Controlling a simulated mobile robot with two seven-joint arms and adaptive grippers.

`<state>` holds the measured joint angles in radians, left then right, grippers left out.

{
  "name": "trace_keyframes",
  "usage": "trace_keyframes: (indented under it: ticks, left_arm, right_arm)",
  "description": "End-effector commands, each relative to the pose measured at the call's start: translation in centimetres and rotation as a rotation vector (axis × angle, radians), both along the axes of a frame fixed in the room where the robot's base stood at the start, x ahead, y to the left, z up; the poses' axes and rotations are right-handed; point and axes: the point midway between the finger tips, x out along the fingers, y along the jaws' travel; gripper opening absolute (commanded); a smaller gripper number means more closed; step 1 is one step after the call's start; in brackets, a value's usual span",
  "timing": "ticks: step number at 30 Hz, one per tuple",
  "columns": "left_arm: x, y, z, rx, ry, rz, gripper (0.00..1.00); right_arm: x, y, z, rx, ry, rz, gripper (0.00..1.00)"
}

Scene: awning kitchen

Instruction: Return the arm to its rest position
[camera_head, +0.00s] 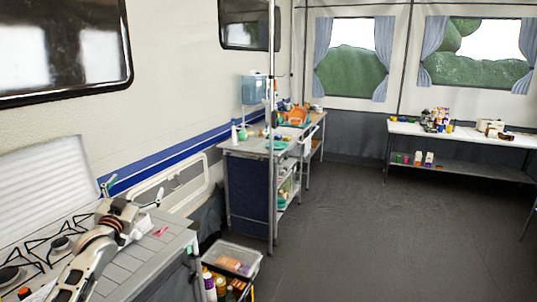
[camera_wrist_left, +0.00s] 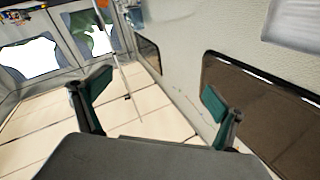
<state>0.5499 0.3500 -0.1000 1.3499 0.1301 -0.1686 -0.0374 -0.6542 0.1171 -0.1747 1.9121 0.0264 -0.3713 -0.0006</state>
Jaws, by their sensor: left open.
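My left arm comes in from the lower left in the head view, over a grey counter (camera_head: 141,262) with a black stove grate (camera_head: 38,248). My left gripper (camera_head: 132,188) is at the arm's far end, beside the camper wall. In the left wrist view the left gripper (camera_wrist_left: 155,100) has its two green-padded fingers spread wide, with nothing between them. My right gripper is in neither view.
A small pink object (camera_head: 160,232) lies on the counter. A clear bin (camera_head: 232,258) and bottles (camera_head: 209,284) stand right of it. A cluttered cart (camera_head: 250,190) stands further back, a white table (camera_head: 465,136) at the far right. The dark floor (camera_head: 370,230) between is clear.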

Motion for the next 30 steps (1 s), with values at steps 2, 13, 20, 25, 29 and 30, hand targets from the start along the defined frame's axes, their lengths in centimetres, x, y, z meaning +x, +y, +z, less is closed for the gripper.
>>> trace_keyframes:
  ticks: [2,13,20,25,29,30]
  left_arm:
    - [0.2,1.0,-1.9,0.071,0.079,0.048,0.96]
    - [-5.0,-2.3,-14.7,0.134,0.279,0.039,0.96]
    - [-13.2,-7.3,-25.5,0.097,0.408,-0.033,0.96]
    - [-21.5,-11.3,-32.7,0.053,0.518,-0.084,0.96]
    - [-28.8,-14.1,-37.2,0.01,0.605,-0.116,0.96]
    - [-31.2,-14.9,-38.4,-0.004,0.632,-0.124,0.96]
  right_arm:
    - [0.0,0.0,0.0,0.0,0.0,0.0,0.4]
    - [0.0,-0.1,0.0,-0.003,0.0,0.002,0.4]
    - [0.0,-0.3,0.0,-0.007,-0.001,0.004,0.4]
    - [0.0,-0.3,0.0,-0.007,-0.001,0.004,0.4]
    - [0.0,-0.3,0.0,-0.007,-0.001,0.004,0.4]
    - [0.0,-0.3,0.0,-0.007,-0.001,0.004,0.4]
